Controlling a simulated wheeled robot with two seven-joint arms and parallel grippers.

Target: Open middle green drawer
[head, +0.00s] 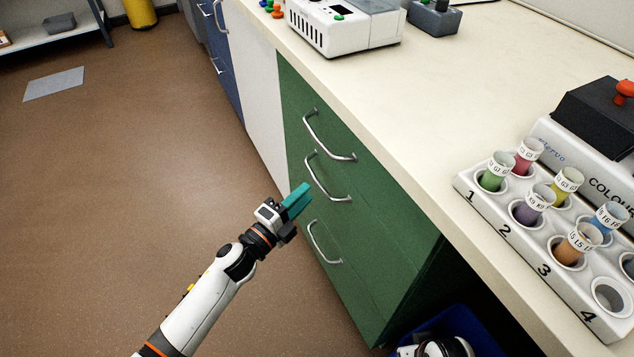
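The green drawer unit (385,235) stands under the bench, with three drawers stacked one above another. The middle green drawer (357,222) looks closed, and its curved metal handle (322,183) is in clear view. The top handle (325,142) is above it and the bottom handle (318,245) below. My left gripper (306,192) has teal fingers that lie close together, with nothing seen between them. It is just left of and below the middle handle in the picture; I see no grip on the handle.
The bench top (430,100) carries a rack (545,240) of coloured tubes at right and a white instrument (345,25) at the back. A blue bin (475,325) sits below the bench at bottom right. The brown floor (120,190) left of the drawers is mostly clear.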

